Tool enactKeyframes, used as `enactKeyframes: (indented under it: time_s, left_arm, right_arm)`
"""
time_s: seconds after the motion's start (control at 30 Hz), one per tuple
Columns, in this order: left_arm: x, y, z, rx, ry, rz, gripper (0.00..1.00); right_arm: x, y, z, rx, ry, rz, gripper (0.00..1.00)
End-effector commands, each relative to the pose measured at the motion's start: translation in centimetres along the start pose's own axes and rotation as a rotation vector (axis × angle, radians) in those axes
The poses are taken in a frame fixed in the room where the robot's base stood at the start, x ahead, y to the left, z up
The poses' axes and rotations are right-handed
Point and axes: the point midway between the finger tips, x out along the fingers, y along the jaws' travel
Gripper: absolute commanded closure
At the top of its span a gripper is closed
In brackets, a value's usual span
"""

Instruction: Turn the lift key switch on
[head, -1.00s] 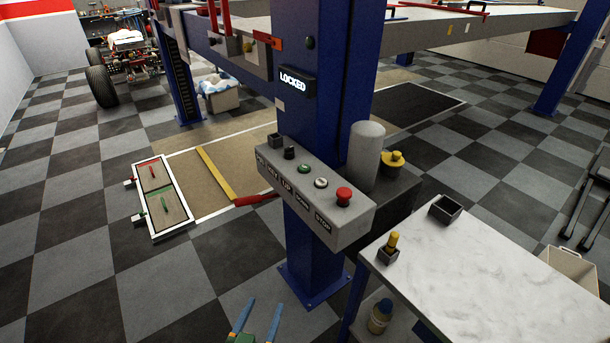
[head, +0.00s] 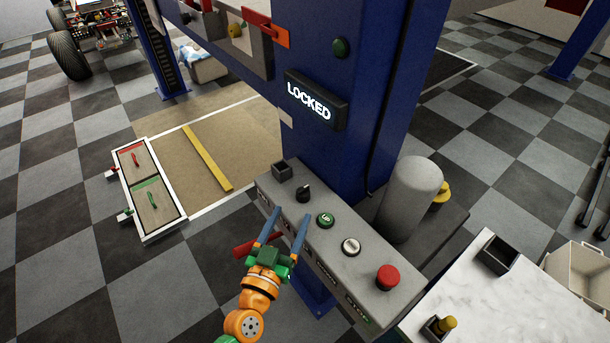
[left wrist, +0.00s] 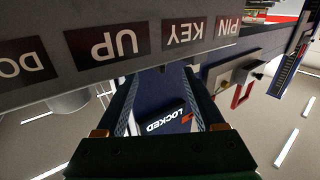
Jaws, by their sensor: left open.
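The key switch (head: 304,193) is a small black knob with a pale mark on top of the grey control box (head: 338,230). It sits between a dark square holder (head: 283,170) and the green button (head: 325,220). My left gripper (head: 287,214) is open and empty, at the near side of the box, with its blue fingers pointing toward the key switch and apart from it. In the left wrist view the box's KEY label (left wrist: 187,33) shows upside down above the fingers (left wrist: 163,75); the knob itself is hidden there. The lit sign (head: 315,101) reads LOCKED. My right gripper is not in view.
The blue lift post (head: 335,50) rises behind the box. A white button (head: 350,247) and a red stop button (head: 388,277) lie along the box to the right. A grey cylinder (head: 410,200) stands behind, and a marble-topped table (head: 470,290) is at the lower right.

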Motion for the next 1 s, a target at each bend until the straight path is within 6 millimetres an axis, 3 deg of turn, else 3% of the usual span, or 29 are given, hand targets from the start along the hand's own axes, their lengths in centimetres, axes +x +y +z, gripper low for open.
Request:
enactKeyframes:
  time_s: [0.4,0.67,0.73,0.93,1.0]
  left_arm:
    - [6.6,0.0,0.1,0.001,0.001,0.001,0.3]
    - [7.1,0.0,0.0,0.0,0.0,0.0,0.3]
    - [7.1,0.0,0.0,0.0,0.0,0.0,0.41]
    - [7.1,0.0,0.0,0.0,0.0,0.001,0.95]
    - [7.0,0.0,0.0,0.0,-0.001,0.0,1.0]
  right_arm:
    - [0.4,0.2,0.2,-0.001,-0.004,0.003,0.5]
    - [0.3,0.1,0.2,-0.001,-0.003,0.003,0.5]
    - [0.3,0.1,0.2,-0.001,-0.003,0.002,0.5]
    - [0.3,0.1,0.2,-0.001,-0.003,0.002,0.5]
    - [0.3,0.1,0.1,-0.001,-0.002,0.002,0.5]
